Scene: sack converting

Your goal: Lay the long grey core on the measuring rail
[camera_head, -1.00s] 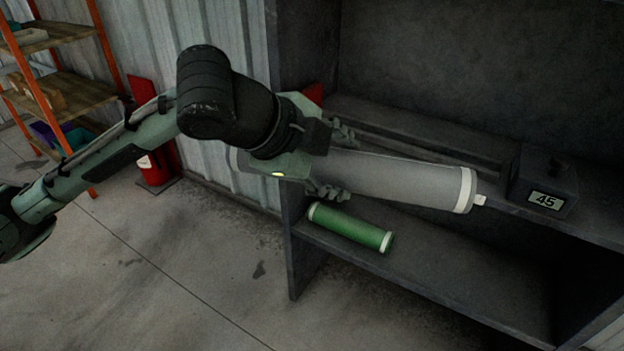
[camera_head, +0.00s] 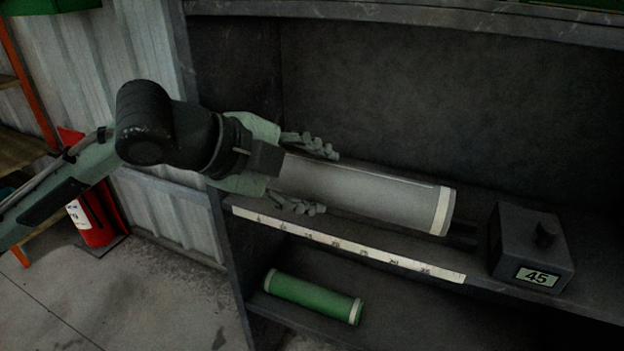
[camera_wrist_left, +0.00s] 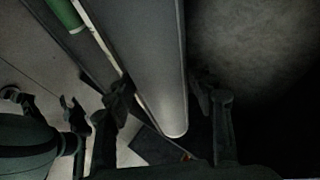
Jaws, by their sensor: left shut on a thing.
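The long grey core (camera_head: 365,195), with a white band at its right end, lies lengthwise over the shelf with the measuring rail. My left gripper (camera_head: 325,181) is shut on it towards its left end, one finger on each side. In the left wrist view the core (camera_wrist_left: 145,60) runs between the fingers (camera_wrist_left: 165,98). The rail's white marked scale (camera_head: 350,252) runs along the shelf's front edge, in front of the core. I cannot tell whether the core touches the rail. The core's left end is hidden behind my gripper in the head view. My right gripper is not in view.
A dark box with a display reading 45 (camera_head: 533,250) stands right of the core, with a gap between. A shorter green core (camera_head: 313,297) lies on the lower shelf. A red extinguisher (camera_head: 97,217) stands by the wall at left.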

